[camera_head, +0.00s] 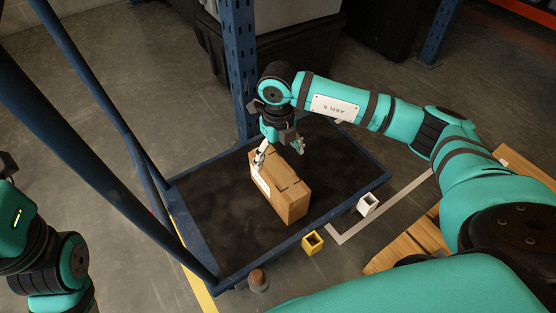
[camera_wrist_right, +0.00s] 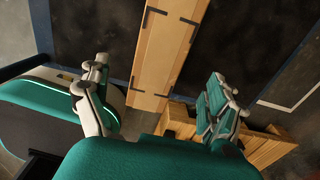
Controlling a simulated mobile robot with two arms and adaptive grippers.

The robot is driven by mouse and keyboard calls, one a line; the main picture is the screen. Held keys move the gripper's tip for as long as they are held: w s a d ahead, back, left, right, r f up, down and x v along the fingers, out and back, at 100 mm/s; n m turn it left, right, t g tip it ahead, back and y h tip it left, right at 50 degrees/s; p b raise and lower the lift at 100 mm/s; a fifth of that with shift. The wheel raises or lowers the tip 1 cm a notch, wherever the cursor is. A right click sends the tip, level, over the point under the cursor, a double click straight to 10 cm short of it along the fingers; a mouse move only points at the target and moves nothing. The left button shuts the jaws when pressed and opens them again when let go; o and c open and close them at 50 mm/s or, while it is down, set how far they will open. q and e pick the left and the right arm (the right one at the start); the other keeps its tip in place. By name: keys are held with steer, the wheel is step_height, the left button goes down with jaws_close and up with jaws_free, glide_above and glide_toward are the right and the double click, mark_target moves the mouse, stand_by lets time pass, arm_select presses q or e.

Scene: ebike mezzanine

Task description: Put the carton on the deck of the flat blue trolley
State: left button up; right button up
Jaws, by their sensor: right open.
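The carton (camera_head: 285,195) is a brown box with a white label on its side. It rests upright on the dark deck of the flat blue trolley (camera_head: 212,212), near the middle. My right gripper (camera_head: 281,150) is open at the far end of the carton, just above its top. In the right wrist view, the carton (camera_wrist_right: 165,50) runs between the two spread fingers of my right gripper (camera_wrist_right: 157,97), with gaps on both sides. Parts of my left arm show at the left edge of the head view, but its gripper does not.
A yellow cube-shaped holder (camera_head: 312,242) and a white one (camera_head: 367,203) are by the trolley's near edge. A blue rack post (camera_head: 240,70) stands behind it. Blue trolley bars (camera_head: 90,85) rise at the left. A wooden pallet (camera_head: 405,245) lies at the right. Deck is clear around the carton.

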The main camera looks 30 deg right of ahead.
steer(key=shift+r+p, duration=0.7)
steer(key=shift+r, duration=1.65)
